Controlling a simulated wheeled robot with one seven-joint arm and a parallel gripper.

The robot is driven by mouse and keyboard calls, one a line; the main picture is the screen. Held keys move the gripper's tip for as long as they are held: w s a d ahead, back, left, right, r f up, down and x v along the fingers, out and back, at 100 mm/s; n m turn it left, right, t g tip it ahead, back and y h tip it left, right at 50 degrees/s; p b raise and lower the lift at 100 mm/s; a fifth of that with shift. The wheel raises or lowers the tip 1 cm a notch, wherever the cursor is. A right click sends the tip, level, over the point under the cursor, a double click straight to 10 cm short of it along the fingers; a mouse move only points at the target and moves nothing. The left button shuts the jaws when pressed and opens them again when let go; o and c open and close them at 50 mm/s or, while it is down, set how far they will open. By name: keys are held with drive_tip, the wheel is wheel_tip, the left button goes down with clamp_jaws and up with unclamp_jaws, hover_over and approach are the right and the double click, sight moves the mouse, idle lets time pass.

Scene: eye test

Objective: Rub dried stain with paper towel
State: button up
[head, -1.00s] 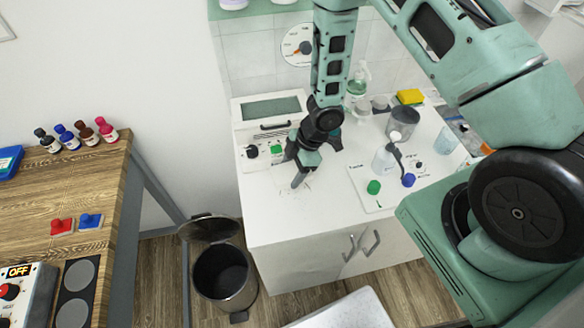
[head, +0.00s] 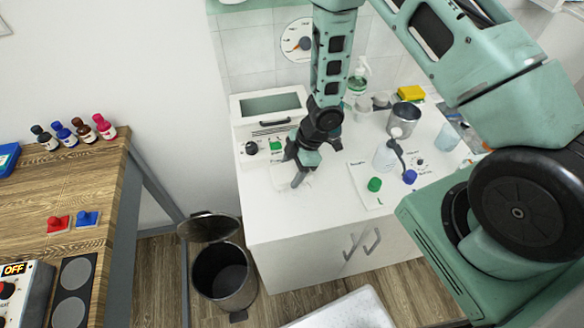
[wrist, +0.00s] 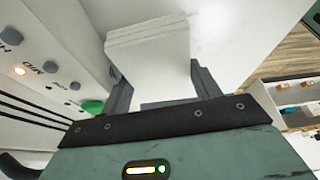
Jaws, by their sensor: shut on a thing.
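My gripper (head: 299,180) points down at the white counter top (head: 285,228), left of the middle, in front of the small white oven. In the wrist view my gripper (wrist: 160,95) is shut on a folded white paper towel (wrist: 150,55), which sticks out past the fingers over the white surface. In the head view the towel is hard to tell from the white counter. I cannot make out the dried stain clearly in either current view; the towel and fingers may cover it.
The white oven (head: 268,110) stands close behind my gripper. An open bin (head: 224,275) stands on the floor.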

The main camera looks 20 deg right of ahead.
sight(291, 192)
drive_tip(key=shift+f+b, duration=0.6)
drive_tip(key=shift+f, duration=0.25)
drive_tip(key=shift+s+a+f+b, duration=0.1)
drive_tip(key=shift+s+a+b, duration=0.05)
drive_tip(key=shift+s+b, duration=0.7)
drive_tip(key=shift+s+a+b, duration=0.25)
drive_tip(key=shift+s+b, duration=0.55)
drive_tip(key=shift+s, duration=0.3)
drive_tip(key=shift+w+d+r+p, duration=0.1)
drive_tip(key=shift+w+r+p, duration=0.2)
drive_tip(key=shift+w+p, duration=0.25)
drive_tip(key=shift+w+d+p, duration=0.25)
drive_tip(key=shift+w+p, duration=0.65)
drive_tip(key=shift+p, duration=0.25)
drive_tip(key=shift+w+d+f, duration=0.1)
drive_tip(key=shift+w+f, duration=0.2)
drive_tip(key=shift+w, duration=0.2)
